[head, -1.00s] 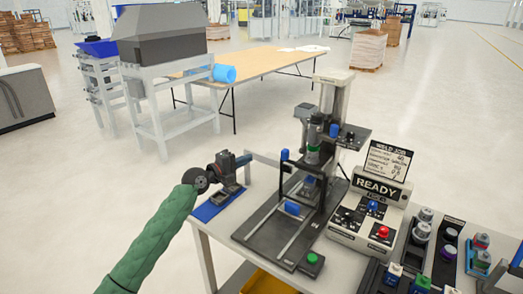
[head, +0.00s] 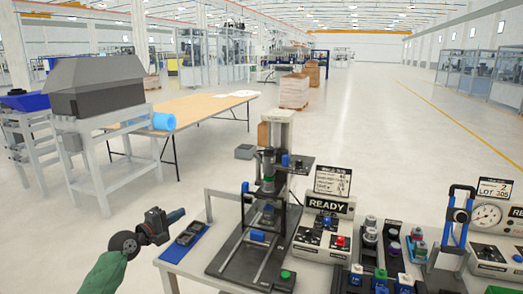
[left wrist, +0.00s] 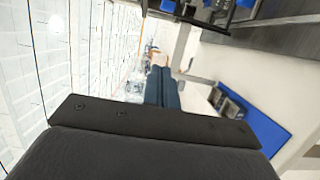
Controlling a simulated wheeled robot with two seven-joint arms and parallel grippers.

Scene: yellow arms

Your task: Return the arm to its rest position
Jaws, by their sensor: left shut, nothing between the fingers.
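My left arm with its green sleeve (head: 106,272) comes in at the lower left of the head view. My left gripper (head: 176,215) is at its end, beside the table's left end and near the blue mat (head: 175,251). Its dark fingers are together with nothing between them. In the left wrist view the closed fingers (left wrist: 162,76) point away from the camera, and the blue mat (left wrist: 262,130) lies to their right. My right gripper does not show.
The white worktable (head: 195,268) holds a press stand (head: 281,165), a READY control box (head: 322,232) and several small parts. A gauge unit (head: 487,216) stands at the right. Behind are a wooden-topped table (head: 205,105) and a grey hooded machine (head: 97,82). Floor left of the worktable is clear.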

